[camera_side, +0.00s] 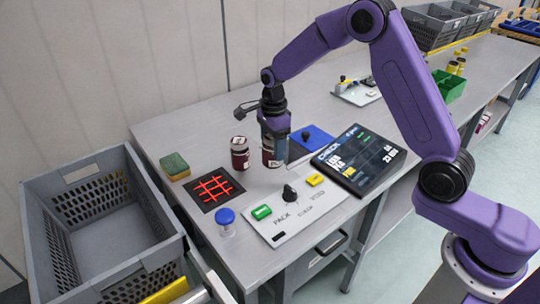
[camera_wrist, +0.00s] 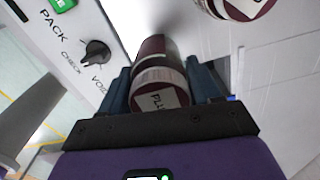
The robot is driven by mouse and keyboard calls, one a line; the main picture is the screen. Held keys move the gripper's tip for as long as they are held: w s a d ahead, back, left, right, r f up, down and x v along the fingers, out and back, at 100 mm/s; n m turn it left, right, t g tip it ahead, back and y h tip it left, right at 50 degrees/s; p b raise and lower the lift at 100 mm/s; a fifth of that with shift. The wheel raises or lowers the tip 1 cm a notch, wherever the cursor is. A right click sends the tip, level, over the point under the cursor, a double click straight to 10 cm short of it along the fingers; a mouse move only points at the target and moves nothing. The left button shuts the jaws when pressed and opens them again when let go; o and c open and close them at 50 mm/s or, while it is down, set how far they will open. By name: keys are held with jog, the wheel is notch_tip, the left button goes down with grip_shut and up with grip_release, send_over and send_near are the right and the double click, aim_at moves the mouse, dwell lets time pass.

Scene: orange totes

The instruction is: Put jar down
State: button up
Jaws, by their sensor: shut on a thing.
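A dark red jar with a white label (camera_wrist: 157,78) is between the two blue fingers of my gripper (camera_wrist: 165,85) in the wrist view. In the side view my gripper (camera_side: 272,148) points down over the table, shut on this jar (camera_side: 268,158). The jar is upright, close to the table top; I cannot tell whether it touches it.
A panel with a black knob (camera_side: 290,193) lies in front. A red grid on a black square (camera_side: 213,188), a sponge (camera_side: 175,166), a blue-lidded jar (camera_side: 226,221) and a dark screen (camera_side: 358,158) surround the spot. A grey crate (camera_side: 75,170) stands left of the table (camera_side: 160,125).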

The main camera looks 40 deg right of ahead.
aim_at(270, 156)
jog(key=shift+w+a+f, duration=0.1)
jog(key=shift+w+f, duration=0.4)
jog(key=shift+f, duration=0.05)
jog(key=shift+w+f, duration=0.1)
jog(key=shift+f, duration=1.5)
jog(key=shift+f, duration=0.15)
jog(key=o, duration=1.3)
jog(key=shift+o, duration=0.2)
